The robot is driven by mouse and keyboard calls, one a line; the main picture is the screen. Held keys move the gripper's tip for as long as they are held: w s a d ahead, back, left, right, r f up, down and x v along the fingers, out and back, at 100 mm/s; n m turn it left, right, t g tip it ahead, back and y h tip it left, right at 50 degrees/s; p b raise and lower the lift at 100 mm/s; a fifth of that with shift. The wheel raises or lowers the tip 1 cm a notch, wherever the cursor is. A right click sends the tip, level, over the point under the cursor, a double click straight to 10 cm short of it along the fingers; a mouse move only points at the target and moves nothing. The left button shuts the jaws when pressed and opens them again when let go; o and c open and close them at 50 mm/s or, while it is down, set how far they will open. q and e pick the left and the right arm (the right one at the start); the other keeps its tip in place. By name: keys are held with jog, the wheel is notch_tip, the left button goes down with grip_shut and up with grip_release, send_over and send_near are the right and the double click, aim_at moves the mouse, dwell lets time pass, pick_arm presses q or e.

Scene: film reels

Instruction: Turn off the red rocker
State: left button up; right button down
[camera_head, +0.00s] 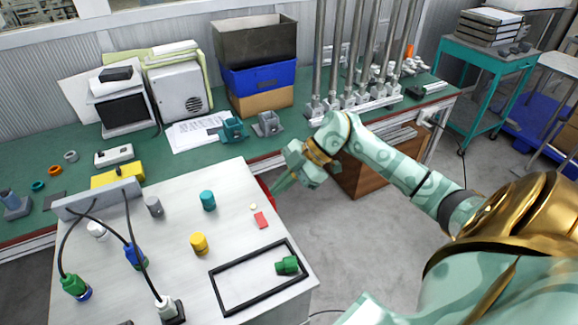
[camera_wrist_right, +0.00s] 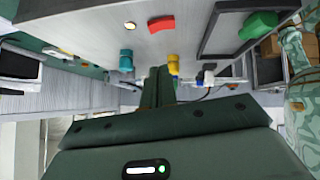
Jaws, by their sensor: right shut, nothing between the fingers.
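The red rocker (camera_head: 261,220) is a small flat red piece on the right side of the pale panel top, beside a small round cream lamp (camera_head: 253,206). In the right wrist view the rocker (camera_wrist_right: 161,24) shows near the top edge, and the lamp (camera_wrist_right: 130,25) looks bright. My right gripper (camera_head: 275,188) is above and beyond the panel's right edge, apart from the rocker. Its dark fingers (camera_wrist_right: 158,86) are together with nothing between them. Which side of the rocker is pressed is too small to tell. My left gripper is not in view.
A teal knob (camera_head: 208,201), a yellow knob (camera_head: 199,243) and a grey knob (camera_head: 154,206) stand on the panel. A black frame (camera_head: 228,312) with a green plug (camera_head: 287,265) lies in front of the rocker. Cabled plugs (camera_head: 168,309) are at left. The rocker's top is clear.

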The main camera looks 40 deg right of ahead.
aim_at(259, 222)
jog(key=x, duration=0.4)
jog(key=f, duration=0.1)
jog(key=f+b, duration=0.1)
jog(key=f, duration=0.1)
jog(key=shift+w+a+f, duration=0.15)
jog(key=shift+w+f, duration=0.1)
jog(key=shift+w, duration=0.1)
jog(key=shift+w+f, duration=0.1)
jog(key=shift+f, duration=0.3)
jog(key=shift+f+g, duration=0.25)
jog(key=shift+g, duration=0.05)
jog(key=shift+s+a+p, duration=0.2)
jog(key=shift+s+p, duration=0.55)
jog(key=shift+p, duration=0.3)
jog(key=shift+r, duration=0.1)
